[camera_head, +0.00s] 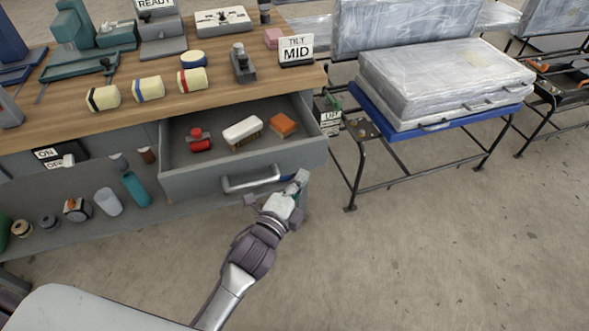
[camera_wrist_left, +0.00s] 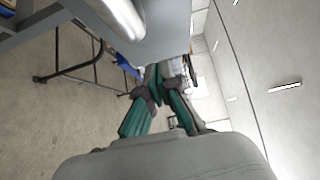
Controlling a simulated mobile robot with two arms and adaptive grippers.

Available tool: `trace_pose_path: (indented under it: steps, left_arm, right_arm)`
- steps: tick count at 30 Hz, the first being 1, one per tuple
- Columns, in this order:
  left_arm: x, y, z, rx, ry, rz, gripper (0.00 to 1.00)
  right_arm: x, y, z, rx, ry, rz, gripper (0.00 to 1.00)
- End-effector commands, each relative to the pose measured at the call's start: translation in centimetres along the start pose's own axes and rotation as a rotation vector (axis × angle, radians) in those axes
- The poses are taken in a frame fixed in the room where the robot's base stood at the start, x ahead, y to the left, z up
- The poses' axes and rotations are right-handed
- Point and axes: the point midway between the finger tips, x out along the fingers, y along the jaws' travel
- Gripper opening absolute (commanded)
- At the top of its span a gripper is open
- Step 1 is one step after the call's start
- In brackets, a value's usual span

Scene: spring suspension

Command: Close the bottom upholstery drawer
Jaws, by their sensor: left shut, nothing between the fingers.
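The grey bottom drawer (camera_head: 195,184) under the wooden bench stands pulled open in the head view. Inside lie a red object (camera_head: 201,144), a white brush (camera_head: 243,130) and an orange block (camera_head: 284,124). Its front carries a metal bar handle (camera_head: 250,183), which also shows in the left wrist view (camera_wrist_left: 124,16). My left gripper (camera_head: 297,188) is at the right end of the drawer front, beside the handle. Its teal-padded fingers (camera_wrist_left: 160,76) are shut and empty. I cannot tell whether they touch the front. My right gripper is in neither view.
The bench top (camera_head: 140,105) holds padded rolls, tools and signs. A lower shelf (camera_head: 95,235) with bottles and rolls is at the left. A black metal stand (camera_head: 357,170) with a blue tray (camera_head: 395,132) stands right of the drawer. The floor in front is clear.

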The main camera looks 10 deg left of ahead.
Motion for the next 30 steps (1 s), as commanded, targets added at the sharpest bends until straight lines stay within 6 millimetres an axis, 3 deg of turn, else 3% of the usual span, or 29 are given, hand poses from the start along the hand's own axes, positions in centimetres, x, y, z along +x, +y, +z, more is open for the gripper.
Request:
trace_pose_path:
  steps: [6, 23, 30]
  left_arm:
    - [1.9, 0.1, 2.2, 0.004, -0.001, 0.001, 0.00]
    - [2.4, 0.1, 2.9, 0.003, -0.001, 0.001, 0.00]
    - [4.3, -0.1, 4.8, 0.007, -0.002, 0.001, 0.00]
  right_arm:
    - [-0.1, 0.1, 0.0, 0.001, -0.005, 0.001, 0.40]
    - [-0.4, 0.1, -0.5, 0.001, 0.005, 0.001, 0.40]
    - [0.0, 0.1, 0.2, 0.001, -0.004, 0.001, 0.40]
